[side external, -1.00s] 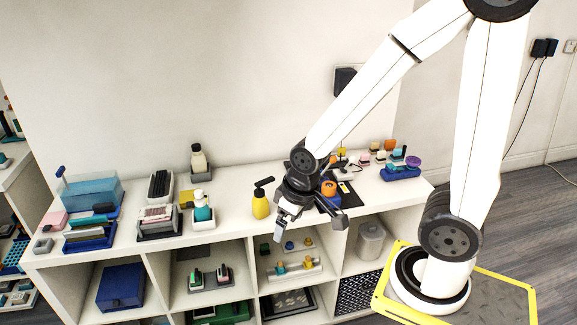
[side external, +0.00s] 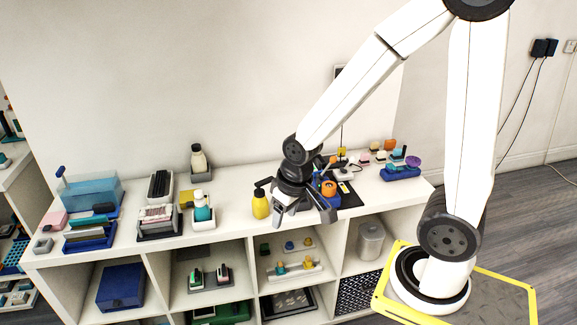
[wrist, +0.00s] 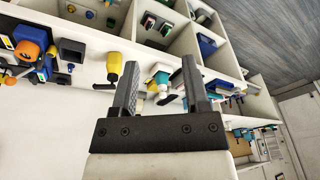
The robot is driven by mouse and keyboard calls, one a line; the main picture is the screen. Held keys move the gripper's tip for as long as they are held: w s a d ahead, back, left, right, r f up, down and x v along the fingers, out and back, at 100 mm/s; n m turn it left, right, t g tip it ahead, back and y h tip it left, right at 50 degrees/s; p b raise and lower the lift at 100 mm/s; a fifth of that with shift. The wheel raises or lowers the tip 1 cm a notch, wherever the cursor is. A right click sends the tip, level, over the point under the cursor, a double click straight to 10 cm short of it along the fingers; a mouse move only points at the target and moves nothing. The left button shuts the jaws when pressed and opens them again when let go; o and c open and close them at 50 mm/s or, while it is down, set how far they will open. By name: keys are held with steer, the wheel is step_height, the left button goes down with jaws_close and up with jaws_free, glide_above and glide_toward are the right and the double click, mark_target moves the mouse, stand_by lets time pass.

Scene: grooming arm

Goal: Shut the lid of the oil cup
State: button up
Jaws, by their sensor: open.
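My gripper (side external: 303,216) is open, with its fingers spread at the front edge of the white shelf top. In the wrist view my gripper (wrist: 160,64) shows two separated grey fingers with nothing held between them. I cannot tell for sure which thing is the oil cup. An orange round part on a blue body (side external: 328,188) stands just right of my gripper. It also shows at the upper left of the wrist view (wrist: 31,36), beside a small dark square cup (wrist: 72,50). Whether any lid there is open is too small to tell.
A yellow pump bottle (side external: 260,205) stands close left of my gripper. A teal and white bottle (side external: 202,208) is further left. A blue holder with a purple piece (side external: 402,172) is at the right. The shelf top (side external: 230,217) is bare between the teal and yellow bottles.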

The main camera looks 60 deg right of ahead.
steer(key=w+d+m, duration=0.6)
steer(key=d+m, duration=0.1)
steer(key=d, duration=0.1)
steer(key=m+y, duration=0.3)
steer(key=m, duration=1.5)
glide_toward(318, 179)
steer(key=f, duration=0.2)
steer(key=shift+t, duration=0.4)
steer(key=shift+a+x, duration=0.2)
steer(key=shift+x, duration=3.4)
steer(key=shift+s, duration=0.1)
jaws_close()
